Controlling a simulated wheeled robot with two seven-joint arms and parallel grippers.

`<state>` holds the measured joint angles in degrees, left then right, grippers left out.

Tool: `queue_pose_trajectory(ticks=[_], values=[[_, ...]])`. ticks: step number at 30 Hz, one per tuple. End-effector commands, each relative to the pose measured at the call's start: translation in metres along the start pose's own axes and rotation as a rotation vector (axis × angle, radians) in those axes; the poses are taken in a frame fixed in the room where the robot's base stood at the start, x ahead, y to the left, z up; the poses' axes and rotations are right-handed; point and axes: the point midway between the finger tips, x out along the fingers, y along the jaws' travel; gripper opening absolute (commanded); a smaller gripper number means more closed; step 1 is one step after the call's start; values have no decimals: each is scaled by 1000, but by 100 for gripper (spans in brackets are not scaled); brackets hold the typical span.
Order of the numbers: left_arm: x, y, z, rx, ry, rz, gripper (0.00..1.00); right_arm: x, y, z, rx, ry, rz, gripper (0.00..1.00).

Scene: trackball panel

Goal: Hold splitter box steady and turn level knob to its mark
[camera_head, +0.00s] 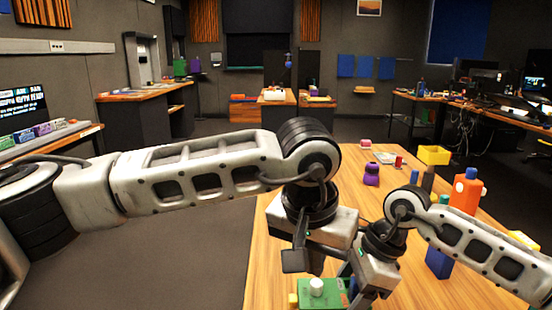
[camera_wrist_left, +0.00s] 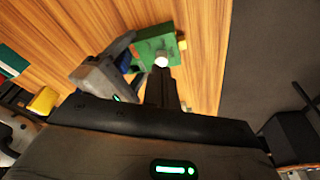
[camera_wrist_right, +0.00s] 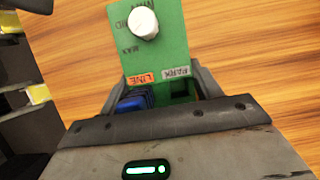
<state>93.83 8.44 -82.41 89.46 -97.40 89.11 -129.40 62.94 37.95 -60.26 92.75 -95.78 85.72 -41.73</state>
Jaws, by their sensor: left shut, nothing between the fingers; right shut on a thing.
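The splitter box (camera_head: 332,298) is green, at the bottom of the head view on the wooden table. Its white level knob (camera_head: 317,287) stands on the top face. My right gripper (camera_head: 362,288) is shut on the box; in the right wrist view its fingers flank the box's (camera_wrist_right: 160,50) near end. That view shows the knob (camera_wrist_right: 143,23), MID and MAX prints, an orange LINE label and a grey label. My left gripper (camera_wrist_left: 166,88) is shut and empty; in the left wrist view its fingertips lie close to the knob (camera_wrist_left: 161,61). I cannot tell whether they touch.
On the table (camera_head: 275,250), a purple object (camera_head: 372,174), an orange bottle (camera_head: 466,193), a blue block (camera_head: 438,262) and a yellow bin (camera_head: 433,155) stand to the right and farther back.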

Motion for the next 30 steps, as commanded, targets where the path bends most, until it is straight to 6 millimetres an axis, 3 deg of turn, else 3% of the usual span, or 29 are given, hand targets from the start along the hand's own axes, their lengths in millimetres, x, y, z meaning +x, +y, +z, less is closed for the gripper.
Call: queue_pose_trajectory(ticks=[14, 30], values=[[-3, 0, -1, 0, 0, 0, 0, -1, 0, 0, 0, -1, -2, 38], [-45, 0, -4, -1, 1, 0, 0, -1, 0, 0, 0, -1, -2, 38]])
